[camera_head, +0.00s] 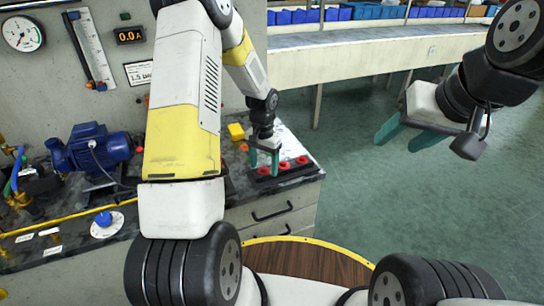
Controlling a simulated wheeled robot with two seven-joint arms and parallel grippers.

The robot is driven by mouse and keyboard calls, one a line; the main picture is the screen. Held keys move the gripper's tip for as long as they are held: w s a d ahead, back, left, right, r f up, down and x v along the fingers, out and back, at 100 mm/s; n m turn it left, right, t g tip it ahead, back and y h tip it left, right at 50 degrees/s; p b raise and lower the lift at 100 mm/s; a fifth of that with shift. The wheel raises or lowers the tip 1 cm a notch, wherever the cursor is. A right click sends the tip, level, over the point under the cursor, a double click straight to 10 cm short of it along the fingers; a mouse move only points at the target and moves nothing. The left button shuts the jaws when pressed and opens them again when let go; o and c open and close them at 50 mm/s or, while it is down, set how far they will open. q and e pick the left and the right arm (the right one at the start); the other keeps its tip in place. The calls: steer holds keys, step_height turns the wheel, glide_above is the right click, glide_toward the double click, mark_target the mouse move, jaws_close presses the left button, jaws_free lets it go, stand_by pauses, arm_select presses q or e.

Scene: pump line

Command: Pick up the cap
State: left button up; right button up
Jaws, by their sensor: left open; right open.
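Three small red round pieces, which look like caps, sit in a row on a dark tray (290,175) at the right end of the bench. They are the left cap (264,171), the middle cap (284,165) and the right cap (302,160). My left gripper (264,162) points down, open, with its teal fingers at the left cap. I cannot tell whether they touch it. My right gripper (404,139) is open and empty, raised over the floor at the right, far from the caps.
A blue pump (92,148) and a blue knob (104,218) on a white disc are at the left. A long table (370,50) with blue bins runs along the back. Green floor (400,200) is open at the right.

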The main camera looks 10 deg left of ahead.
arm_select(q)
steer(key=c, duration=1.4)
jaws_close()
steer(key=shift+s, duration=0.1)
